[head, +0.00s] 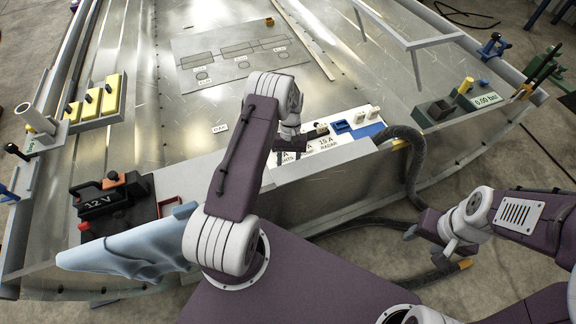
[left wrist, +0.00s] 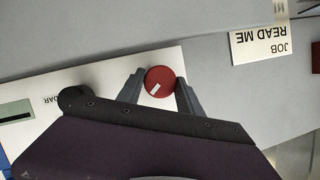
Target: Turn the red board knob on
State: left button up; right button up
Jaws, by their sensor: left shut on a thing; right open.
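The white board (head: 338,142) with printed labels lies along the hull's near edge in the head view. My left arm hides the knob there, and the left gripper (head: 291,142) is mostly covered. My right gripper (head: 437,250) is open and empty at the right, off the hull.
A black 12 V battery (head: 112,199) and a light blue cloth (head: 135,250) lie left of my left arm. A thick dark hose (head: 411,165) runs down right of the board. A READ ME label (left wrist: 262,42) lies near the knob.

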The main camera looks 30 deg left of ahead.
pick_arm(q)
jog(key=shift+m+y, duration=0.4)
jog(key=shift+m, duration=0.6)
jog(key=o, duration=1.4)
jog(key=p+v, duration=0.2)
jog(key=v, duration=0.7)
jog(key=shift+w+d, duration=0.1)
jog(key=shift+c, duration=0.2)
